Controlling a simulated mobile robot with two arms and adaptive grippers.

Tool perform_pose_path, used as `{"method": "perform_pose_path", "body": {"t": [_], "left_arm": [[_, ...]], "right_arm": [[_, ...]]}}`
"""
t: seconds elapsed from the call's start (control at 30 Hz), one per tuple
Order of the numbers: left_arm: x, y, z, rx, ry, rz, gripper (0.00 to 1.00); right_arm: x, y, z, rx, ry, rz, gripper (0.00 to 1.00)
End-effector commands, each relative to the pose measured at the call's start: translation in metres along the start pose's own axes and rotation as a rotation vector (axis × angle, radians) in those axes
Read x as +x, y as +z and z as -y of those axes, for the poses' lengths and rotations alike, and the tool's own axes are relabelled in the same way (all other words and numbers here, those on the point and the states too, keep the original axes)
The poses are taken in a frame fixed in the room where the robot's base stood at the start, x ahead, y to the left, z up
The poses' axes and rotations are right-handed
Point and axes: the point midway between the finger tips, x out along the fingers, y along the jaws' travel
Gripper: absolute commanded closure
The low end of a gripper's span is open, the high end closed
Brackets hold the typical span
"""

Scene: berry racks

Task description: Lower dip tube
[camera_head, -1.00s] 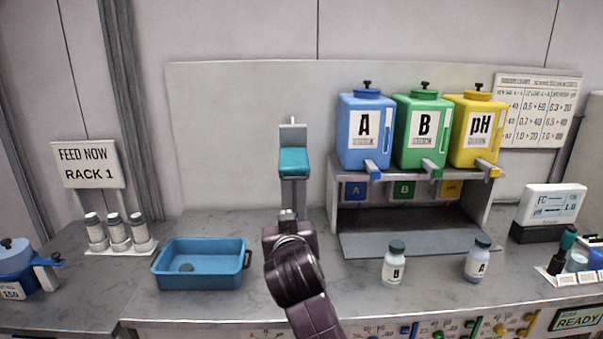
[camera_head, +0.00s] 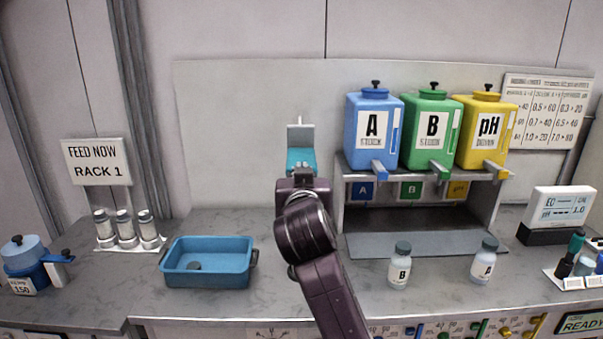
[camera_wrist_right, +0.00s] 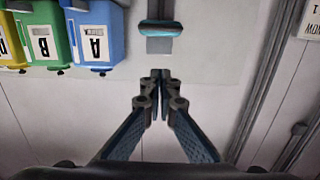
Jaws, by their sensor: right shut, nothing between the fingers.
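A teal block-like part (camera_head: 299,157) sits on a grey upright mount (camera_head: 300,134) against the back panel, and I take it to be the dip tube's holder. No separate tube can be made out. My right gripper (camera_head: 302,172) is in front of the teal part and hides its lower portion and the post under it. In the right wrist view the teal part (camera_wrist_right: 160,27) lies straight beyond the fingertips, with a visible gap. The right gripper's fingers (camera_wrist_right: 161,76) are together with nothing between them. My left gripper is not in view.
A blue tray (camera_head: 207,278) stands left of my arm. Bottles B (camera_head: 399,271) and A (camera_head: 484,266) stand to the right, before the shelf with blue (camera_head: 361,139), green (camera_head: 417,146) and yellow (camera_head: 473,147) tanks.

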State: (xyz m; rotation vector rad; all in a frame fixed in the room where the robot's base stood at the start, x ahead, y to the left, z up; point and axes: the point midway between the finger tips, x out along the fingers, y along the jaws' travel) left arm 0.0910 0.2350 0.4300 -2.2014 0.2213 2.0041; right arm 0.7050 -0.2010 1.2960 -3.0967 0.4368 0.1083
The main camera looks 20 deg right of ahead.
Motion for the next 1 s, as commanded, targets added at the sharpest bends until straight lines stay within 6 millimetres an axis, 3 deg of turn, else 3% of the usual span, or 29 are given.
{"method": "perform_pose_path", "body": {"t": [0.3,0.4,0.6,1.0], "left_arm": [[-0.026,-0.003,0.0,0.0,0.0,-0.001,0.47],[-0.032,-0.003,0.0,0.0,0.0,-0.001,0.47],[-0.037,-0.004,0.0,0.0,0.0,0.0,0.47],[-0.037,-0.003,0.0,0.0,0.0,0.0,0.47]], "right_arm": [[0.063,-0.003,-0.001,-0.002,0.002,0.003,1.0],[0.065,0.017,-0.001,-0.002,0.0,0.006,1.0],[0.069,0.035,0.0,0.0,-0.001,0.002,1.0],[0.07,0.039,0.0,0.001,-0.001,0.0,1.0]]}}
